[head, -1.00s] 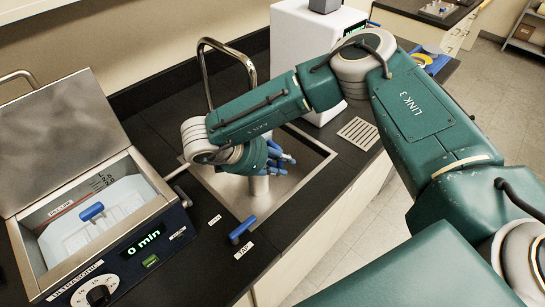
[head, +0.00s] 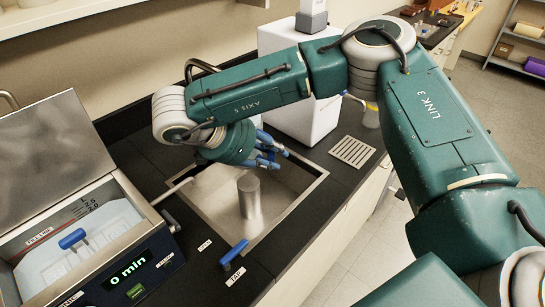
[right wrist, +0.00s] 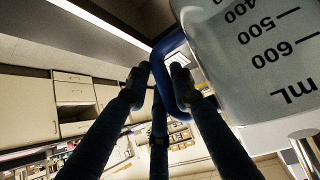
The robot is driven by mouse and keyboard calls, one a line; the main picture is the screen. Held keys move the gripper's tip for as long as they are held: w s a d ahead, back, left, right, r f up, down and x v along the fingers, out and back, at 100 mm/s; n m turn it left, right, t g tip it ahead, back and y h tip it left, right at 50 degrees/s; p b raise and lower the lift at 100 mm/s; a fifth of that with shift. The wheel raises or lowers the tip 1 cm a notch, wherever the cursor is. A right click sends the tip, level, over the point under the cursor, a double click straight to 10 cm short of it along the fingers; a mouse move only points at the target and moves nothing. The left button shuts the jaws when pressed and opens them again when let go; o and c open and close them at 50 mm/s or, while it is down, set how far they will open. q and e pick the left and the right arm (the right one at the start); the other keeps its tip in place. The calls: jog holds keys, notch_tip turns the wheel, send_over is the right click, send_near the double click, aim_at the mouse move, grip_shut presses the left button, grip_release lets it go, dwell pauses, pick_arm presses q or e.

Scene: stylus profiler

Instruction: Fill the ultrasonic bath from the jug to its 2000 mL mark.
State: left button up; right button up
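The ultrasonic bath (head: 160,245) stands at the left with its steel lid (head: 45,150) raised. Inside shows a pale tray with a blue handle (head: 73,238), a red-lettered fill-line label (head: 43,235) and marks near 2.0 and 2.5 L. I cannot make out its water level. My right gripper (head: 272,152) is over the sink (head: 292,205). In the right wrist view the jug (right wrist: 260,60), with black mL marks upside down in the picture, is close beside my fingers; its blue handle (right wrist: 174,42) lies between them. My arm hides the jug in the head view. My left gripper is out of view.
A metal cylinder (head: 249,200) stands in the sink below my right gripper. A blue tap lever (head: 234,252) is on the front counter. A white instrument (head: 310,115) stands behind the sink. A drain grille (head: 353,151) lies to the right.

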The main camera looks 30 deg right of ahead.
jog(key=shift+r, duration=0.1)
grip_shut()
